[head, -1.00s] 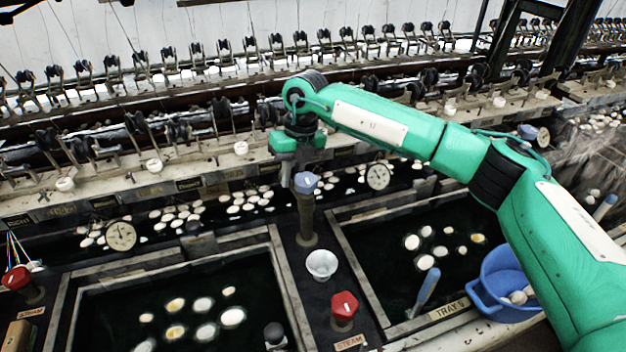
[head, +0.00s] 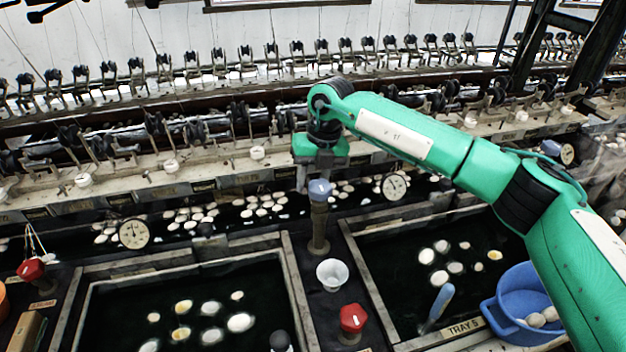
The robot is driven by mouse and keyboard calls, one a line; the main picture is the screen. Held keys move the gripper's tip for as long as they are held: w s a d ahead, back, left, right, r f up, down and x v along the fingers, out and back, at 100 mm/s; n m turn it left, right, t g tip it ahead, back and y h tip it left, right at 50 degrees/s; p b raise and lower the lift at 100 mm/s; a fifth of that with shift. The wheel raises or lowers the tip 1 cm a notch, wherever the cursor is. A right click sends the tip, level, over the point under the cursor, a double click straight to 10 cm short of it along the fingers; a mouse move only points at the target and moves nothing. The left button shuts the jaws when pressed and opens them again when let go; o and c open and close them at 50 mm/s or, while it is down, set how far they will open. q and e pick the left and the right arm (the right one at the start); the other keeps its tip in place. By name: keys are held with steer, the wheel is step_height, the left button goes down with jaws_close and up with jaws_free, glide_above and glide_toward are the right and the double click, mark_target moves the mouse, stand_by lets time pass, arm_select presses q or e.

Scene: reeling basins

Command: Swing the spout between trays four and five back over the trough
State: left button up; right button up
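The spout post (head: 319,225) with a blue-grey cap stands upright on the dark divider between two basins. The basin on the right has a label reading TRAY 5 (head: 466,327). No spout arm can be made out on the post. My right gripper (head: 314,178) hangs from the green arm just above and behind the cap, its grey fingers pointing down. I cannot tell whether it touches the post or how far apart its fingers are. The trough (head: 226,222), dark with white cocoons in it, runs behind the basins. My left gripper is out of view.
A white cup (head: 332,274) and a red steam knob (head: 352,319) sit on the divider in front of the post. Round dials (head: 396,187) stand along the trough. A blue basin (head: 524,300) with cocoons sits at right. Reeling machinery fills the back.

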steer(key=shift+r, duration=0.1)
steer(key=shift+r, duration=0.35)
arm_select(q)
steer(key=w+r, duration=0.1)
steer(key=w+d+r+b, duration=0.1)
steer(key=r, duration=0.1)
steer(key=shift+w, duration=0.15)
arm_select(e)
step_height(320, 180, up, 13)
steer(key=d, duration=0.2)
steer(key=shift+w+d+f, duration=0.2)
steer(key=shift+w+d, duration=0.1)
steer(key=shift+w, duration=0.05)
